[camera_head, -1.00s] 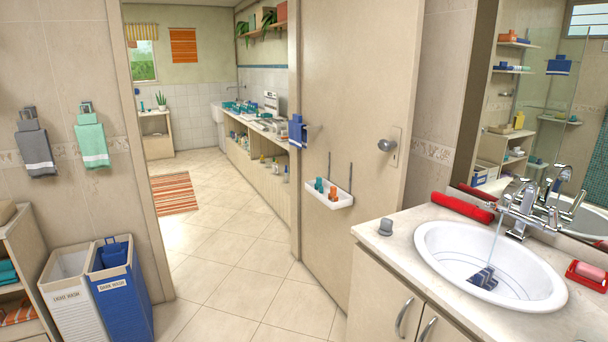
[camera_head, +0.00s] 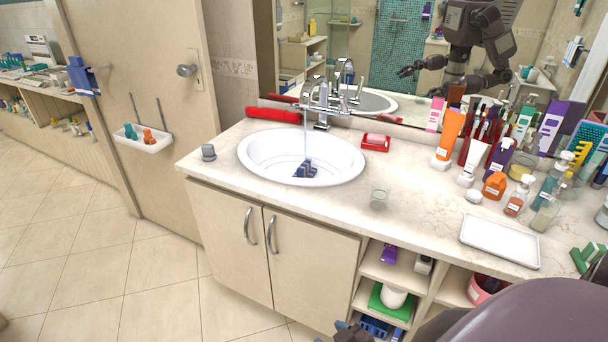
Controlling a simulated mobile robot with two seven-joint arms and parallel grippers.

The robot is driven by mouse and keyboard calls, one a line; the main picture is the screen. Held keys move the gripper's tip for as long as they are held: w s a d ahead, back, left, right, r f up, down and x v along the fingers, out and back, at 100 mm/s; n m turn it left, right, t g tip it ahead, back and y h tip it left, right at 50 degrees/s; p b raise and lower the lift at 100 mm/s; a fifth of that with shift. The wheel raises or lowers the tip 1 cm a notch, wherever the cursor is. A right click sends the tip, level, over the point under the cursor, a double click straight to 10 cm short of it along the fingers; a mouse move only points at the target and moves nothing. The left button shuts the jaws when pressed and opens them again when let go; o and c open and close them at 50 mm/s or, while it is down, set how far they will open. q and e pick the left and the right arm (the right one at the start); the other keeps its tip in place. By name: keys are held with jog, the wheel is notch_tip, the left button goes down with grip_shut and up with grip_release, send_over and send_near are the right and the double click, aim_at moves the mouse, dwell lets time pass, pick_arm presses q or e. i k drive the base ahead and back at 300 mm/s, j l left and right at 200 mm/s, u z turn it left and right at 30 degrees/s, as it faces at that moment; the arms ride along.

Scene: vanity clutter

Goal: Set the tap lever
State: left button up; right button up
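The chrome tap (camera_head: 322,97) stands at the back rim of the white oval basin (camera_head: 258,165), with lever parts on top and at its sides; its exact lever setting is too small to tell. A thin stream of water runs from the spout into the basin. A dark blue item (camera_head: 305,168) lies in the basin under it. A dark mechanical part, likely my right gripper (camera_head: 352,331), shows at the bottom edge, below and well apart from the tap; its fingers are cut off. My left gripper is not seen directly. The mirror reflects my body and an arm.
Bottles and tubes crowd the right, near a white tray (camera_head: 500,242). The floor at left is clear.

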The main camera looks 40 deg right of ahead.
aim_at(346, 113)
jog(key=z, duration=1.4)
